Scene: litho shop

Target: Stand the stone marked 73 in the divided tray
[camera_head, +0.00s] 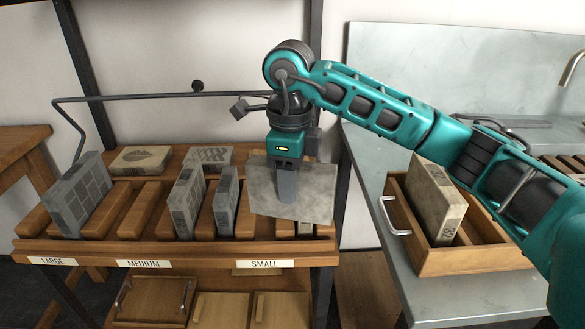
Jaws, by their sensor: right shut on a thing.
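My right gripper (287,190) points down over the right end of the rack, shut on a flat grey stone slab (318,195). The slab is tilted broad side toward the camera, above the slots by the SMALL label. I cannot see a number on it. The divided tray (470,263) is a wooden box with metal handles on the metal counter at right. My left gripper is not in view.
The slotted wooden rack (150,248) holds a large grey stone (80,195) and smaller grey stones (186,200) (226,200) upright. Two stones (141,159) (208,156) lie flat behind. A dark post (347,150) stands between rack and counter. The tray's right part looks free.

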